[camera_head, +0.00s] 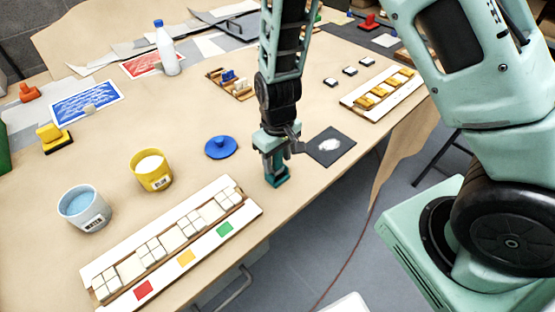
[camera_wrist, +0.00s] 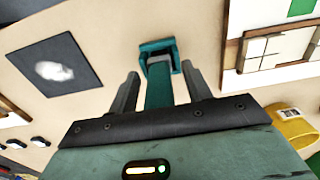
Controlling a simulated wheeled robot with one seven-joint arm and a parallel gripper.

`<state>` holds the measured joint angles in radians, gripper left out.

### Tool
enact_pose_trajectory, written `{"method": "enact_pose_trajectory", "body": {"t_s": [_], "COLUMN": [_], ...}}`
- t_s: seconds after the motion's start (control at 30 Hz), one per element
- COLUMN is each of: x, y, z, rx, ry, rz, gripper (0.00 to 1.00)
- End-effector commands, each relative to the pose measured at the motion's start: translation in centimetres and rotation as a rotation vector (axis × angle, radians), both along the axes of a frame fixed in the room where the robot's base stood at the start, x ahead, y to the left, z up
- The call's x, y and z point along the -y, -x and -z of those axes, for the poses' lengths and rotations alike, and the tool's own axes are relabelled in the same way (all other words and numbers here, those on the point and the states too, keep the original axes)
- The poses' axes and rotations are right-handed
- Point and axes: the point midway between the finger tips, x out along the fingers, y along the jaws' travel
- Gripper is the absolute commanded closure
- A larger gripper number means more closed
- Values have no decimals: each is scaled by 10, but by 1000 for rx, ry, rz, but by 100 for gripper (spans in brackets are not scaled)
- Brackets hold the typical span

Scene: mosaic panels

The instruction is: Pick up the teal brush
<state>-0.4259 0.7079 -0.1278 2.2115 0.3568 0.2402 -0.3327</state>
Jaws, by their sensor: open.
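The teal brush (camera_wrist: 158,48) is between the two fingers of my gripper (camera_wrist: 161,72) in the wrist view. Its wide teal end lies just beyond the fingertips, and its narrower part runs back between them. The fingers are open, with a gap on each side of the brush. In the head view, my gripper (camera_head: 274,158) points down at the table edge, and the teal end of the brush (camera_head: 277,182) shows right below it. The gripper hides much of the brush there.
A white tile panel (camera_head: 245,207) lies to the left in front. A dark square with a white patch (camera_head: 330,146) lies close on the right. A blue round lid (camera_head: 221,147), a yellow cup (camera_head: 151,170) and a light blue cup (camera_head: 84,208) stand left. The table's front edge is near.

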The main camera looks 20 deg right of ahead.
Motion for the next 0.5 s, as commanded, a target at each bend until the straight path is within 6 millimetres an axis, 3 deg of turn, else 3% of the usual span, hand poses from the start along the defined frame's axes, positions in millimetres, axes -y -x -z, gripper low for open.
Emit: {"method": "enact_pose_trajectory", "body": {"t_s": [0.07,0.2,0.23,0.5], "x": [0,0,0,0], "y": [0,0,0,0], "z": [0,0,0,-1], "rx": [0,0,0,0], "ry": [0,0,0,0], "rz": [0,0,0,0], "gripper": [56,95,100,100]}}
